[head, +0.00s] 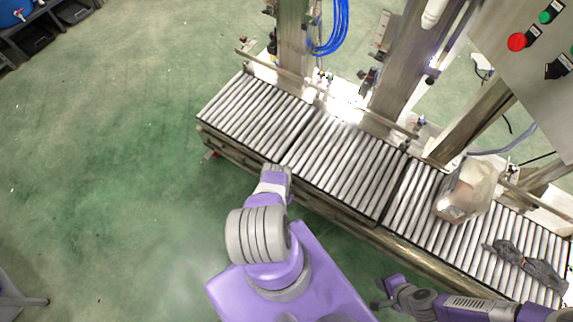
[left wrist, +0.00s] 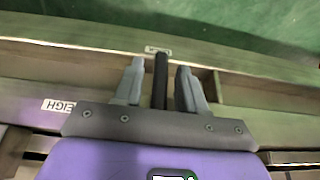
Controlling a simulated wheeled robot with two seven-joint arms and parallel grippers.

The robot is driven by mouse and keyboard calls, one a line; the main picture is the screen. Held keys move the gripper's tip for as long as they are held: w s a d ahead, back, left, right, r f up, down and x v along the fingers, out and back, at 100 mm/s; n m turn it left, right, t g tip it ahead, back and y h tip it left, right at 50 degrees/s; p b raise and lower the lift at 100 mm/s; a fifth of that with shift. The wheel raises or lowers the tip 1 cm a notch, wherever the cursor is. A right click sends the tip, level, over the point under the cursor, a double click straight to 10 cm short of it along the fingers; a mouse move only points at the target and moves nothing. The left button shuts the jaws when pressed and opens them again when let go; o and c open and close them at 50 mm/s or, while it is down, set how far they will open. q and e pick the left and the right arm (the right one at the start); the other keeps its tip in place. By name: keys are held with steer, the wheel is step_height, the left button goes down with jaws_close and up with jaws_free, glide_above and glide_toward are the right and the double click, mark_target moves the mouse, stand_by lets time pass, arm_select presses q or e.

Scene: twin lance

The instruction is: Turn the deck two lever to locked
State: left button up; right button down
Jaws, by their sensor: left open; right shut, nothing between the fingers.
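A black bar-shaped lever (left wrist: 160,82) shows in the left wrist view, standing between the two grey fingers of my left gripper (left wrist: 160,68). The fingers are open, one on each side, with a gap to the bar. A small label (left wrist: 158,50) is on the rail just beyond the lever; its text is too small to read. In the head view my left arm reaches to the conveyor's near edge, and its fingers and the lever are hidden there. My right gripper (head: 383,303) is shut and empty near the conveyor's front side at the lower right.
The roller conveyor (head: 345,160) runs diagonally across the head view. Green floor at left is open.

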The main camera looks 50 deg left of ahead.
arm_select(q)
steer(key=p+v, duration=0.5)
steer(key=v, duration=0.2)
steer(key=shift+r, duration=0.15)
stand_by(0.5)
steer(key=w+d+r+g+h, duration=0.1)
steer(key=w+d+r+h, duration=0.1)
steer(key=w+d+r, duration=0.45)
steer(key=w+d+r+h, duration=0.1)
steer(key=w+d+r, duration=0.2)
steer(key=d+r, duration=0.6)
steer(key=s+d+r+g+h, duration=0.1)
steer(key=s+d+r, duration=0.3)
steer(key=d+r, duration=0.4)
steer(key=s+d+r+m+g+h, duration=0.1)
steer(key=s+d+r, duration=0.3)
steer(key=d+r, duration=0.4)
step_height(320, 180, up, 5)
steer(key=shift+r+m+g+h, duration=0.15)
steer(key=shift+m+g+h, duration=0.15)
steer(key=shift+h, duration=0.2)
